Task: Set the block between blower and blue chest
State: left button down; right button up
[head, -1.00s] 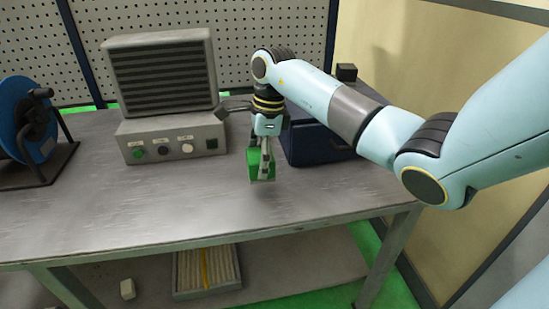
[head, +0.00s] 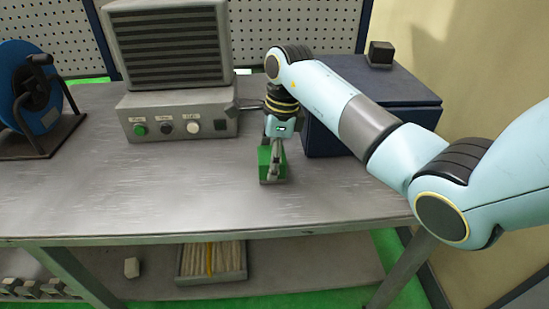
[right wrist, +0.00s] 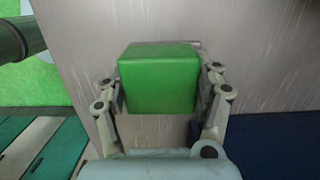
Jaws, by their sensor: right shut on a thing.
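The green block (head: 265,163) is between the fingers of my right gripper (head: 272,166), at or just above the bench top; I cannot tell if it touches. In the right wrist view the block (right wrist: 161,78) sits upright between both fingers of the gripper (right wrist: 160,88). The blower (head: 168,50), a grey louvred box on a base with knobs, stands behind and left of the block. The blue chest (head: 350,134) stands to the right, partly hidden by my right arm. The block is in front of the gap between them. My left gripper is not in view.
A blue cable reel (head: 22,100) stands at the left of the metal bench (head: 130,205). A small dark cube (head: 380,53) sits on the chest. A dark handle-like piece sticks out right of the blower base. The bench front and middle are clear.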

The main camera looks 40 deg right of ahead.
jog(key=shift+f, duration=0.15)
jog(key=o, duration=1.5)
jog(key=shift+d, duration=0.15)
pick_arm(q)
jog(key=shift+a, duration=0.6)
pick_arm(e)
jog(key=shift+o, duration=0.2)
jog(key=shift+r, duration=0.3)
pick_arm(q)
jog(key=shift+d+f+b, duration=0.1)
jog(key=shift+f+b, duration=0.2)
jog(key=shift+b, duration=0.05)
pick_arm(e)
notch_tip(320, 180, up, 12)
jog(key=d, duration=0.1)
jog(key=shift+s+d+f, duration=0.2)
jog(key=shift+s+d, duration=0.05)
jog(key=shift+s, duration=0.2)
